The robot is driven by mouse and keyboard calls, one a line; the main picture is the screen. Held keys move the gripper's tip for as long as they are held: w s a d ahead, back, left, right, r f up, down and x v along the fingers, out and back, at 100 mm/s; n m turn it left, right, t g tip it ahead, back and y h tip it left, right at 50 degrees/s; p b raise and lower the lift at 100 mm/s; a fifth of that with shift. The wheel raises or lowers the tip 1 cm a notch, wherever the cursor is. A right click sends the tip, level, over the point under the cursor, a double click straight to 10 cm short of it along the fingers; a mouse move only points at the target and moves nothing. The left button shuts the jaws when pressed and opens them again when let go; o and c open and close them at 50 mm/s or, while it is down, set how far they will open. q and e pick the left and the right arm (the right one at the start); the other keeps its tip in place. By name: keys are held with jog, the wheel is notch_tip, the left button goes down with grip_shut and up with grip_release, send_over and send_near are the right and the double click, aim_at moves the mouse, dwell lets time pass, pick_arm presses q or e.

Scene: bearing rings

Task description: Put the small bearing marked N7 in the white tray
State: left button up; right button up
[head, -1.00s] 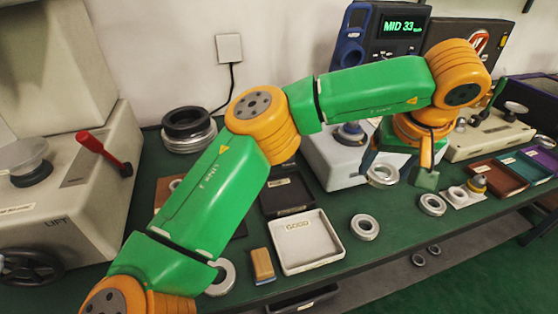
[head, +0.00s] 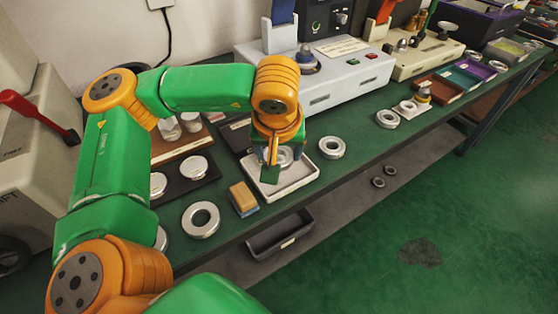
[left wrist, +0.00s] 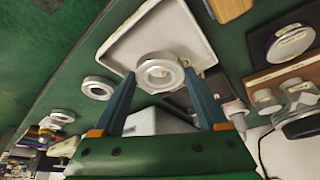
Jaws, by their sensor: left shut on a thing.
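My left gripper (head: 277,160) is shut on a small metal bearing ring (head: 286,156), over the white tray (head: 304,188). In the left wrist view the ring (left wrist: 160,73) sits between the two blue fingertips of the gripper (left wrist: 161,80), in front of the white tray (left wrist: 118,50). I cannot read any marking on the ring, and cannot tell how high above the tray floor it is. The visible part of the tray is empty. My right gripper is not in view.
A loose ring (head: 332,147) lies just right of the tray, another (head: 388,118) farther right. A larger ring (head: 201,219) and a tan-and-blue block (head: 243,198) lie left of it. A grey machine (head: 345,82) stands behind. A dark bin (head: 280,236) is below the table edge.

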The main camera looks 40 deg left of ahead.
pick_arm(q)
notch_tip(320, 180, down, 3)
jog(key=shift+r, duration=0.1)
jog(key=o, duration=1.2)
jog(key=shift+f+b, duration=0.2)
jog(key=shift+b, duration=0.15)
jog(key=o, duration=0.4)
jog(key=shift+r, duration=0.1)
jog(key=shift+c, duration=0.2)
jog(key=shift+r, duration=0.15)
jog(key=p+v, duration=0.1)
jog(key=v, duration=1.1)
jog(key=shift+p, duration=0.3)
jog(key=shift+s, duration=0.1)
